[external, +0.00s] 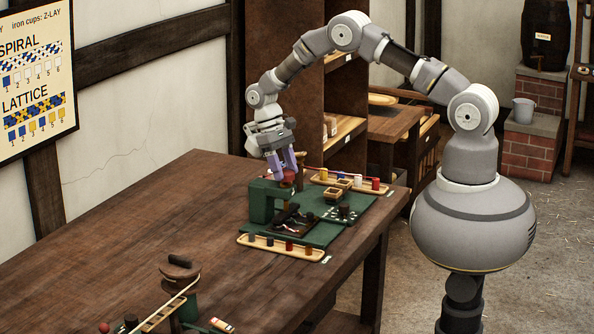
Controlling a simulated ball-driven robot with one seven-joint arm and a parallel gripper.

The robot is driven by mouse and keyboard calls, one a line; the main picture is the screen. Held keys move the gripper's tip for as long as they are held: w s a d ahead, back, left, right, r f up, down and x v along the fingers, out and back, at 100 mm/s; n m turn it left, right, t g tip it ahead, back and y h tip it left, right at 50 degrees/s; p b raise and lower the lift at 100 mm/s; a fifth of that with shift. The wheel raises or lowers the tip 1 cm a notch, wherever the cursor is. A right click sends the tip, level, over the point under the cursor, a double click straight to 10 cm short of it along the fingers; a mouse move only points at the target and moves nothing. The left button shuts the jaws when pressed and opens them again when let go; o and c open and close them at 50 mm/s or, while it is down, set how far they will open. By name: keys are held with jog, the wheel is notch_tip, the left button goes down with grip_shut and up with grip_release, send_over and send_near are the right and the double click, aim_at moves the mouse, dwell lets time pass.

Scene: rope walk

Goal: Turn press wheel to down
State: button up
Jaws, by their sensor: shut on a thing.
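The press (262,202) is a dark green frame on a green board, near the table's right end.
A wooden tray of coloured spools (347,183) lies behind the press, and another tray (281,248) lies in front. Small dark fittings (340,213) sit on the board. A wooden stand (180,280) is at the table's front. The table's left middle is clear.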

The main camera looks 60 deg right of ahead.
dwell(0.3)
jog(key=o, duration=1)
jog(key=p+v, duration=0.1)
jog(key=v, duration=0.6)
jog(key=shift+w+r, duration=0.25)
jog(key=shift+r, duration=0.1)
